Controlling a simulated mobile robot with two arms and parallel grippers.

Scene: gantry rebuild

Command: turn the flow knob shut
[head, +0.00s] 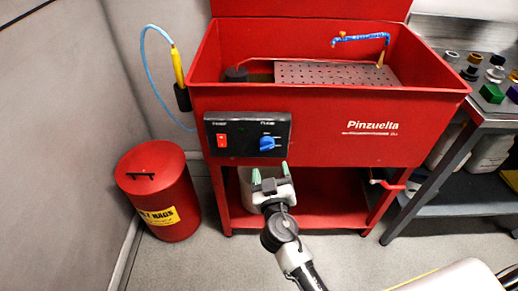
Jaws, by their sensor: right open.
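The flow knob (267,143) is a blue dial on the right half of a black control panel (243,148) on the front of the red parts washer. A white marking shows beside it, but its exact setting is too small to read. My right gripper (270,172) has green-tipped fingers that stand apart and empty. It shows just below the knob in the head view, and I see no contact with the knob. My left gripper is not in view.
The red washer basin (330,104) is above the panel. A red rag bin (158,195) stands on the floor at left. A metal bench (462,202) with several coloured parts stands at right.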

